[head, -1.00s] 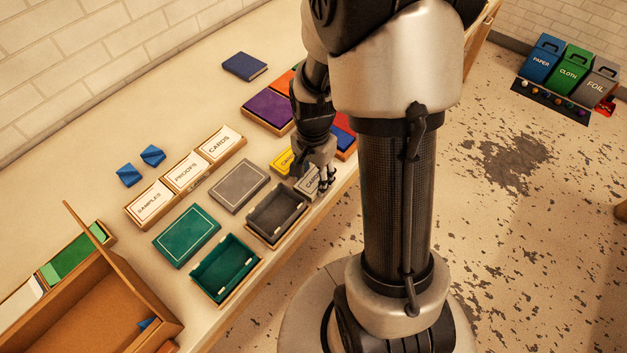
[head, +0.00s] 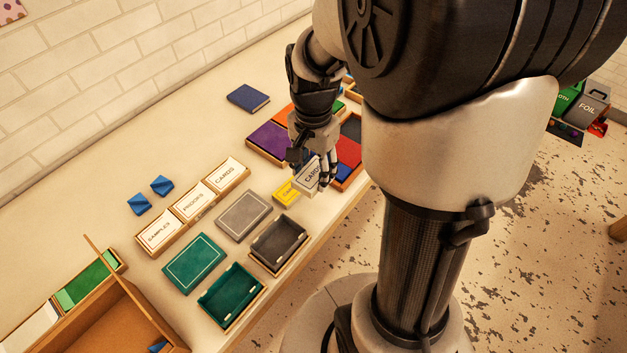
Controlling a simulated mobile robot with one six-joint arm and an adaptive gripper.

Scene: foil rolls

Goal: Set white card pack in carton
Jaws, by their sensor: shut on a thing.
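The white card pack (head: 312,175), marked CARDS, is at the front side of the table, just right of the yellow pack. My gripper (head: 321,172) is shut on it, its fingers over the pack's right side and hiding part of it. The pack appears lifted, though I cannot tell how far above the table it is. The brown cardboard carton (head: 112,318) stands open at the lower left, with one flap raised. It is well away from my gripper, and a small blue piece lies in it.
A yellow pack (head: 285,193), a dark open box (head: 280,245) and a green open box (head: 232,297) lie towards the carton. Grey and green lids (head: 194,263) lie behind them. A labelled tray (head: 160,236) and blue pieces (head: 162,185) sit further back. Compartments of coloured packs (head: 268,138) flank my gripper.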

